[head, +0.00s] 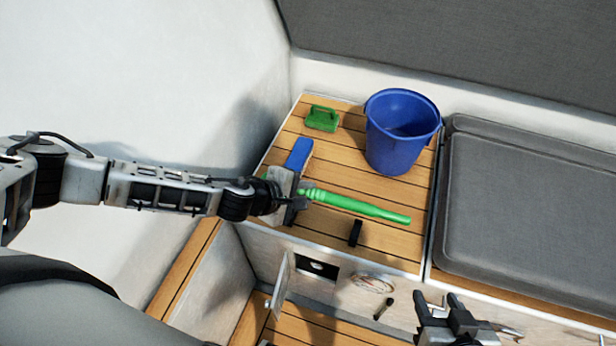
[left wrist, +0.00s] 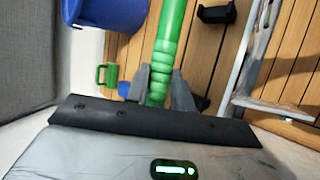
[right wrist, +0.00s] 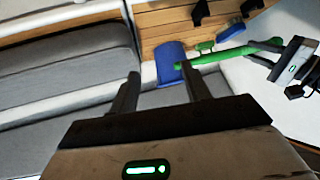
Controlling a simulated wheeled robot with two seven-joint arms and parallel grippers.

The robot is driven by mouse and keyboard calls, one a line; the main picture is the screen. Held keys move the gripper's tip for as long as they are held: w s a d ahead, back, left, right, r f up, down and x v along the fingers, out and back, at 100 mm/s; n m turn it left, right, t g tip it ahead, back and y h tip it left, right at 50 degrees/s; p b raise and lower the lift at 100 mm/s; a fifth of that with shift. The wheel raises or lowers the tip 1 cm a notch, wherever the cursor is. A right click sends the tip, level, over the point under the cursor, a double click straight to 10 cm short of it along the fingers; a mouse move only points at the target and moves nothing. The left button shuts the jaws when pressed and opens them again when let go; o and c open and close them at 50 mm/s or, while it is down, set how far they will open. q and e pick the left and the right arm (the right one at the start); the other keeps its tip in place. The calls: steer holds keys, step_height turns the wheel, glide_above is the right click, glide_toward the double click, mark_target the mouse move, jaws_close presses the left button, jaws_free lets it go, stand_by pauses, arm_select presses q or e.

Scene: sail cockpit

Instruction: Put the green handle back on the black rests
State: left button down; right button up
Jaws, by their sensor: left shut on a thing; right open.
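The green handle (head: 362,206) is a long ridged rod. My left gripper (head: 300,198) is shut on its left end, and the rod points right over the wooden bench top. It also shows between the fingers in the left wrist view (left wrist: 170,42) and in the right wrist view (right wrist: 232,53). One black rest (head: 355,232) stands near the bench's front edge, in front of the rod and apart from it. Two black rests (right wrist: 200,11) and (right wrist: 258,4) show in the right wrist view. My right gripper (head: 455,304) is open and empty at the lower right.
A blue bucket (head: 390,145) stands at the back right of the bench. A green scrubber (head: 322,118) and a blue-topped brush (head: 298,154) lie at the back left. Grey cushions (head: 530,205) fill the right side. An open locker door (head: 281,285) hangs below the bench.

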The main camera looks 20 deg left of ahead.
arm_select(q)
step_height(320, 180, down, 6)
steer(key=b, duration=0.7)
steer(key=shift+f+b, duration=0.4)
steer(key=shift+f, duration=0.75)
steer(key=shift+f+b, duration=0.5)
steer(key=shift+f, duration=0.05)
arm_select(e)
steer(key=shift+w+a+f+t+y, duration=0.1)
steer(key=shift+a+f+t+y, duration=0.15)
steer(key=shift+f, duration=0.5)
steer(key=shift+w+a+f+t+y, duration=0.15)
steer(key=shift+a+f+t, duration=0.1)
steer(key=shift+f, duration=0.45)
arm_select(q)
steer(key=c, duration=1.1)
jaws_free()
arm_select(e)
steer(key=shift+s+f, duration=0.1)
steer(key=shift+f, duration=0.05)
